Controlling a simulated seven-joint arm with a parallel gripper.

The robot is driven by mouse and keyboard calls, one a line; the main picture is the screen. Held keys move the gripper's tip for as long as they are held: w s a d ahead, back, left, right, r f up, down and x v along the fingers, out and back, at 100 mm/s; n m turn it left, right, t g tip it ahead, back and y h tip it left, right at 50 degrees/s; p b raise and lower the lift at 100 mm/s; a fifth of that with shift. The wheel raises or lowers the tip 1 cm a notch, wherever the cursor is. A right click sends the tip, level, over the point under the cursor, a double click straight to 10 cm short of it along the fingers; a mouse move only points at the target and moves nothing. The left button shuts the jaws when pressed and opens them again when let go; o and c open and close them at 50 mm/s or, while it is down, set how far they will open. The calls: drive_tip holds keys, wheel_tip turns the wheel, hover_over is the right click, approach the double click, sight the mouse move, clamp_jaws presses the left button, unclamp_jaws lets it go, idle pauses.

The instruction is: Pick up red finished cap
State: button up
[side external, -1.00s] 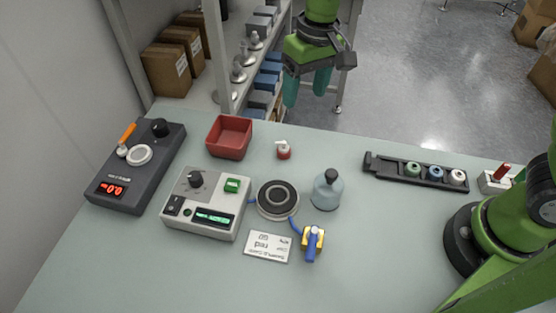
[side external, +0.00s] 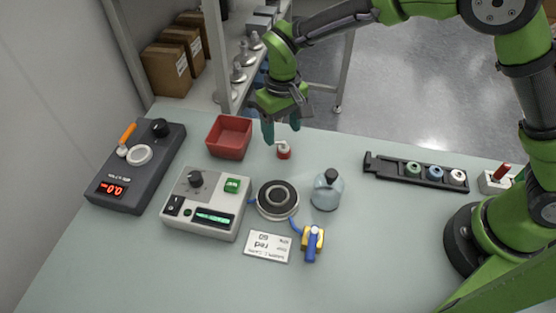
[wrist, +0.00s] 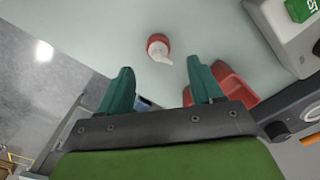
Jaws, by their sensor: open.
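The red finished cap (side external: 283,153) stands on the table, a small red base with a white nozzle on top. It also shows in the wrist view (wrist: 158,46), upper middle, ahead of the fingertips and between their lines. My gripper (side external: 281,139) has green fingers, spread apart and empty. In the side view it is above and just behind the cap, one finger to each side. In the wrist view the gripper (wrist: 161,78) shows a clear gap between its fingers. The cap is apart from both fingers.
A red bin (side external: 229,137) stands left of the cap, near my finger. A grey control box (side external: 205,203), a round black-topped pad (side external: 277,200) and a bottle (side external: 327,190) stand in front. A black rack with several spools (side external: 417,171) lies right. The table between bottle and rack is clear.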

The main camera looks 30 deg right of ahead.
sight(283, 146)
drive_tip(key=f, duration=0.5)
drive_tip(key=shift+s+f, duration=0.2)
drive_tip(key=shift+f, duration=0.1)
drive_tip(key=shift+c, duration=0.3)
drive_tip(key=c, duration=0.7)
drive_tip(key=shift+c, duration=0.2)
